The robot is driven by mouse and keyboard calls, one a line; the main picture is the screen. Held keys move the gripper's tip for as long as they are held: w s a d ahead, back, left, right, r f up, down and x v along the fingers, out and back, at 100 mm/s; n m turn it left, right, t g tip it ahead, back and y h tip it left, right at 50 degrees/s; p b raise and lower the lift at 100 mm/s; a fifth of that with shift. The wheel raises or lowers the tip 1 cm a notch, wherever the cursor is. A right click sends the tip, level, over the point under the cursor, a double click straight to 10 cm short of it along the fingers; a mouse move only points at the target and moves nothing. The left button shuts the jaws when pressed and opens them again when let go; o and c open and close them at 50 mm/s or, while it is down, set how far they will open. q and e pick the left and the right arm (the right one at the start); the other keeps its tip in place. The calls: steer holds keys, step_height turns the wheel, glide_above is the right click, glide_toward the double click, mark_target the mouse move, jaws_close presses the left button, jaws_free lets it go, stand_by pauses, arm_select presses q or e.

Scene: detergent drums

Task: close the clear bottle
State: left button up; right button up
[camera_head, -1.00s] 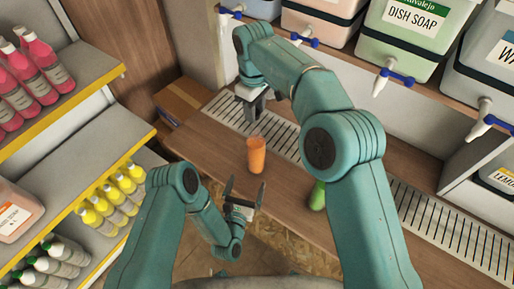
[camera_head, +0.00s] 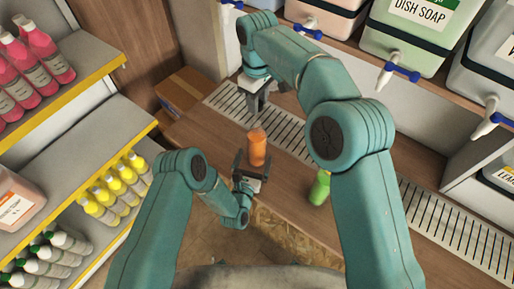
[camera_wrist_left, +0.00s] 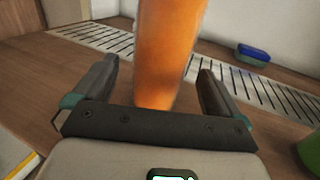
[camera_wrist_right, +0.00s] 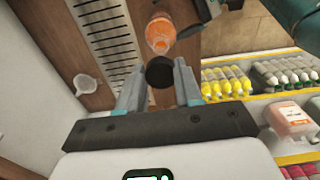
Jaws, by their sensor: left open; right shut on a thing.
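The clear bottle (camera_head: 257,148), filled with orange liquid, stands upright on the wooden counter. My left gripper (camera_head: 252,166) is open, low beside the bottle on its near side. In the left wrist view the bottle (camera_wrist_left: 170,45) rises in line with the gap between the fingers, with space on both sides. My right gripper (camera_head: 259,104) is up beyond the bottle and shut on a black cap (camera_wrist_right: 159,72). In the right wrist view the bottle's mouth is open and shows just past the cap. The cap is off the bottle.
A green bottle (camera_head: 320,187) stands to the right on the counter. A slotted drain grate (camera_head: 289,132) runs behind. A white funnel (camera_wrist_right: 88,84) shows in the right wrist view. Drums with taps (camera_head: 419,38) line the back; shelves of bottles (camera_head: 117,188) are at left.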

mark_target(257, 149)
arm_select(q)
steer(key=x, duration=0.3)
steer(key=shift+w, duration=0.1)
arm_select(e)
steer(key=shift+w, duration=0.1)
arm_select(q)
steer(key=shift+w+d, duration=0.2)
steer(key=shift+w, duration=0.4)
arm_select(e)
steer(key=shift+s+r, duration=0.1)
steer(key=shift+s, duration=0.15)
arm_select(q)
steer(key=shift+w+d+f, duration=0.1)
steer(key=shift+w, duration=0.3)
arm_select(e)
steer(key=shift+w, duration=0.25)
arm_select(q)
steer(key=shift+s, duration=0.15)
steer(key=shift+c, duration=0.9)
arm_select(e)
steer(key=shift+s, duration=0.15)
arm_select(q)
steer(key=c, duration=1.3)
arm_select(e)
step_height(257, 149, down, 5)
steer(key=shift+f, duration=0.2)
arm_select(q)
steer(key=shift+f, duration=0.1)
arm_select(e)
steer(key=shift+f, duration=0.8)
